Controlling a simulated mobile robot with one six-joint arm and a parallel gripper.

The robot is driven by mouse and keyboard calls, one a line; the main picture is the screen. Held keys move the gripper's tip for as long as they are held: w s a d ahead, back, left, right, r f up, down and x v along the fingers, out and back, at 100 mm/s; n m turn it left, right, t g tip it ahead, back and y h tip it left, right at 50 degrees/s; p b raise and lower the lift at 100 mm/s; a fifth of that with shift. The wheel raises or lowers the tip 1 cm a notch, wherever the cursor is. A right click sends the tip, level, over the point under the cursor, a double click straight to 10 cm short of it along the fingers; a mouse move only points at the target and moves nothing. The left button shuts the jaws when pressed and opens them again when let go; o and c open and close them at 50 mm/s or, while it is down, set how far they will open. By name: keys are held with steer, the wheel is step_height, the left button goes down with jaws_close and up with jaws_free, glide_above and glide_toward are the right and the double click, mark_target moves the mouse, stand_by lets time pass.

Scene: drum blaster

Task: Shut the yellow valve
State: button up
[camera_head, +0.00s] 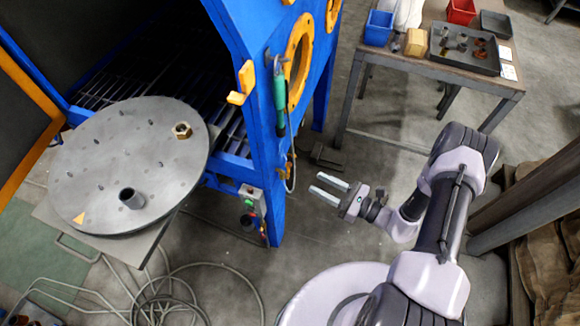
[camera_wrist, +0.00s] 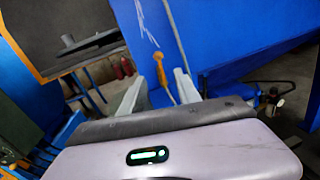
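In the wrist view a yellow, lever-like handle (camera_wrist: 160,70) shows beyond my fingertips, against the blue cabinet; it looks like the yellow valve. In the head view a small yellow-orange part (camera_head: 291,163) sits low on the cabinet's side edge and may be the same valve, too small to tell. My gripper (camera_head: 317,183) is open and empty, its two parallel fingers pointing left toward the cabinet, short of that part. In the wrist view my gripper (camera_wrist: 159,82) shows one finger on each side of the handle's line of sight, with no visible contact.
The blue blast cabinet (camera_head: 265,125) has a green-handled tool (camera_head: 279,95) on its side and a switch box (camera_head: 251,199) below. A round plate (camera_head: 130,165) stands at left. A work table (camera_head: 425,65) with trays is at the back. Cables lie on the floor.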

mark_target(288, 168)
steer(key=b+x, duration=0.2)
steer(key=x, duration=0.9)
steer(key=shift+w+a, duration=0.2)
steer(key=shift+a, duration=0.1)
jaws_close()
stand_by(0.7)
